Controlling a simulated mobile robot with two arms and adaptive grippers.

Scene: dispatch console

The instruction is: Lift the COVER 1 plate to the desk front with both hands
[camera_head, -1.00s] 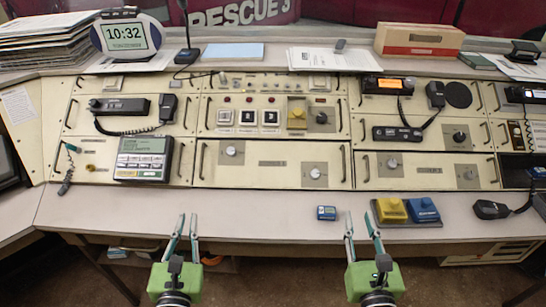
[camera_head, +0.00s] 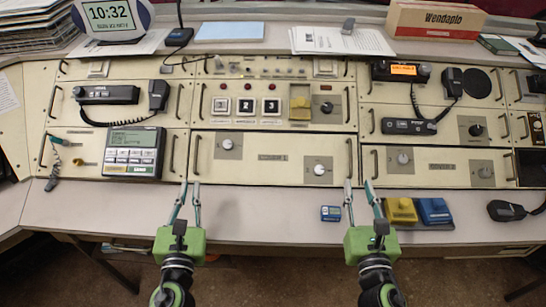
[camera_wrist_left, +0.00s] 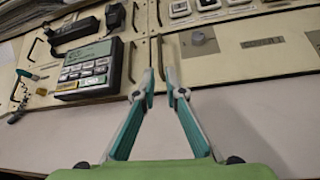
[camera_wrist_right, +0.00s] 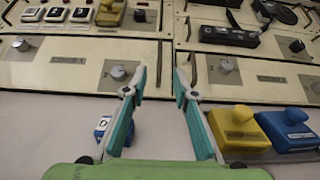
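The COVER 1 plate (camera_head: 268,157) is a cream panel set in the lower middle of the console, with two knobs and a handle at each end. Its label shows in the left wrist view (camera_wrist_left: 262,43) and the right wrist view (camera_wrist_right: 68,61). My left gripper (camera_head: 183,194) is open and empty over the desk, just in front of the plate's left handle (camera_head: 195,155). My right gripper (camera_head: 358,190) is open and empty in front of the plate's right end, near the right handle (camera_head: 350,157). Neither gripper appears to touch a handle.
A small blue device (camera_head: 331,213) lies on the desk beside my right gripper. A yellow block (camera_head: 401,211) and a blue block (camera_head: 434,212) sit to its right. A keypad unit (camera_head: 133,150) is left of the plate.

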